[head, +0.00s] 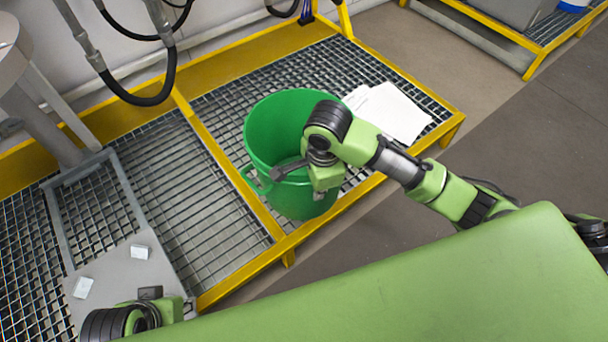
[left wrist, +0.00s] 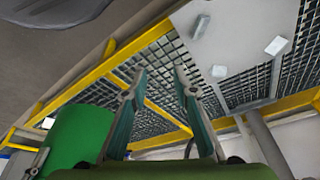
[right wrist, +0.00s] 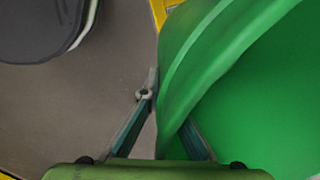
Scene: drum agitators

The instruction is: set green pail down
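The green pail (head: 280,125) is upright at the front of the yellow-framed grating platform. Its base overlaps the platform's front beam in the head view; I cannot tell whether it touches the grating. My right gripper (head: 281,172) is at the pail's near rim. In the right wrist view the pail (right wrist: 255,80) fills the right side, and its wall passes between the close-set fingers, one hidden behind it. My left gripper (left wrist: 160,72) is open and empty, low at the left of the head view. The pail (left wrist: 80,138) also shows in the left wrist view.
White sheets (head: 388,112) lie on the grating right of the pail. A grey plate (head: 110,270) with small pale blocks (head: 140,251) lies at left. Black hoses (head: 150,98) hang above the back. Bare grating (head: 190,190) lies left of the pail.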

